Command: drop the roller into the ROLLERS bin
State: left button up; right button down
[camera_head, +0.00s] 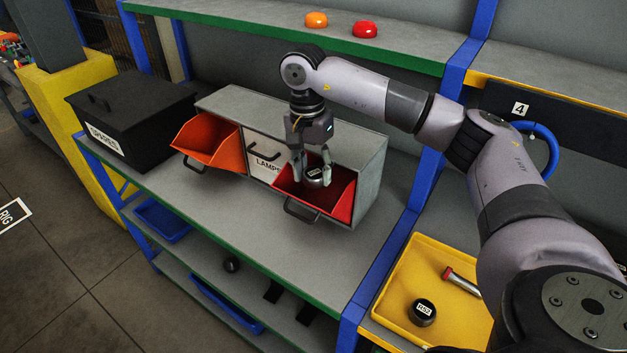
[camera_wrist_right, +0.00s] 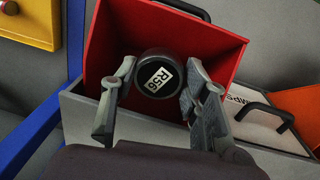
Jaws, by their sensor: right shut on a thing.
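The roller (camera_head: 315,178) is a short black cylinder with a white end label, which reads R56 in the right wrist view (camera_wrist_right: 156,76). My right gripper (camera_head: 311,178) is shut on it, one finger on each side, at the open mouth of the red bin (camera_head: 340,202). The red bin also shows behind the roller in the wrist view (camera_wrist_right: 215,55). The frames do not show clearly how deep the roller sits in the bin. No ROLLERS label is readable on the red bin. My left gripper is not in view.
The grey cabinet (camera_head: 368,175) also holds a closed LAMPS drawer (camera_head: 262,150) and an open orange bin (camera_head: 208,140). A black lidded box (camera_head: 130,115) stands at left. A yellow tray (camera_head: 440,260) at lower right holds a black labelled cylinder (camera_head: 423,312) and a red-and-silver rod (camera_head: 462,281).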

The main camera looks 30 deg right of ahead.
aim_at(312, 173)
notch_tip(312, 173, down, 4)
jog(key=shift+r+p, duration=0.25)
jog(key=shift+p, duration=0.3)
jog(key=shift+f, duration=0.25)
jog(key=shift+f+b, duration=0.3)
jog(key=shift+b, duration=0.1)
jog(key=c, duration=0.9)
grip_release()
jog(key=shift+r, duration=0.1)
